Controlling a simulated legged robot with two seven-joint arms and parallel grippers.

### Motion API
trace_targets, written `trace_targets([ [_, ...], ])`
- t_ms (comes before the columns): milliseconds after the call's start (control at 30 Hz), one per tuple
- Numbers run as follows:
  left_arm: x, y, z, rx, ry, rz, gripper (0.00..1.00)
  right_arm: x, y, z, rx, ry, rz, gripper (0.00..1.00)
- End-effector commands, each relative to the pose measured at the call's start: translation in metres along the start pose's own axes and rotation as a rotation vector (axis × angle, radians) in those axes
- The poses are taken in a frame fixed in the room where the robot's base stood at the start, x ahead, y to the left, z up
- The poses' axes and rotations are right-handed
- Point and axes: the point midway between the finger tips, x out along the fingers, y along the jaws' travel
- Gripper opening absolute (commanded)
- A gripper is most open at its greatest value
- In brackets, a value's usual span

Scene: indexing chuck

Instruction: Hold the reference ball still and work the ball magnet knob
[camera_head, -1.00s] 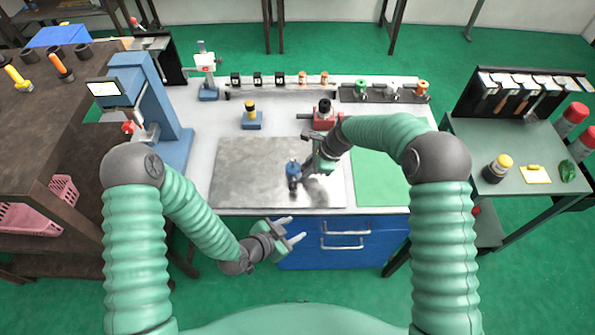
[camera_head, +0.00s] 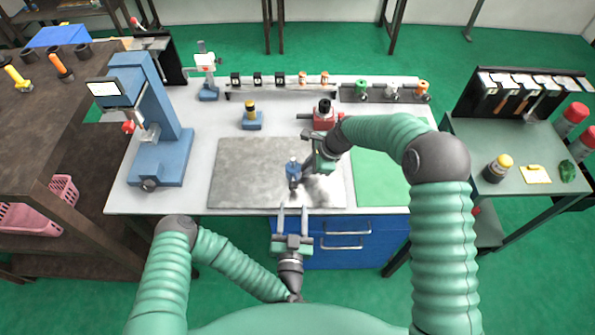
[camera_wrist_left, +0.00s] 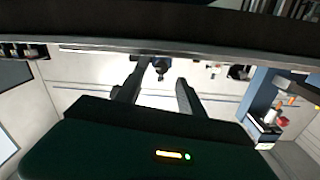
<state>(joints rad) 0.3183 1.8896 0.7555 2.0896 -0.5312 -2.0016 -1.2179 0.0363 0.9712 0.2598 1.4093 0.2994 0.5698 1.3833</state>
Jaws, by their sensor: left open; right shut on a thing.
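A small blue fixture (camera_head: 293,172), which I take to be the ball magnet with the reference ball, stands on the grey plate (camera_head: 235,180). My right gripper (camera_head: 300,168) is shut on it from the right. The ball and knob are too small to tell apart. My left gripper (camera_head: 292,212) is open and empty at the bench's front edge, in front of the fixture, fingers pointing at the bench. In the left wrist view, its two spread fingers (camera_wrist_left: 158,88) show, with a small dark shape between and beyond them that I cannot identify clearly.
A blue press-like stand (camera_head: 158,130) is at the bench's left. A blue block with a yellow-black knob (camera_head: 251,118) and a red fixture (camera_head: 324,118) stand behind the plate. A green mat (camera_head: 378,185) lies at right. Drawers with handles (camera_head: 345,242) are below the front edge.

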Motion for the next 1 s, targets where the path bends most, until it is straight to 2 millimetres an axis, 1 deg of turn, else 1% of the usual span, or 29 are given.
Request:
trace_targets([
  [33,0.009,-0.001,0.000,0.004,0.003,-0.001,0.46,-0.001,-0.002,0.004,-0.001,-0.005,-0.006,0.00],
  [200,0.040,-0.002,0.001,-0.002,-0.001,-0.005,0.46,-0.001,-0.002,0.004,-0.001,-0.004,-0.006,0.00],
  [400,0.069,-0.001,0.001,-0.001,-0.002,-0.003,0.46,-0.001,-0.002,0.004,-0.001,-0.004,-0.006,0.00],
  [500,0.078,-0.001,0.001,-0.001,-0.003,-0.001,0.46,-0.001,-0.002,0.004,-0.001,-0.004,-0.006,0.00],
  [600,0.081,-0.001,0.001,-0.001,-0.003,-0.001,0.46,-0.001,-0.002,0.004,-0.001,-0.004,-0.006,0.00],
  [833,0.082,-0.001,0.001,-0.001,-0.003,0.000,0.46,-0.001,-0.002,0.003,-0.001,-0.004,-0.006,0.00],
  [1000,0.082,-0.001,0.001,-0.001,-0.003,0.000,0.24,-0.001,-0.002,0.003,-0.001,-0.004,-0.006,0.00],
])
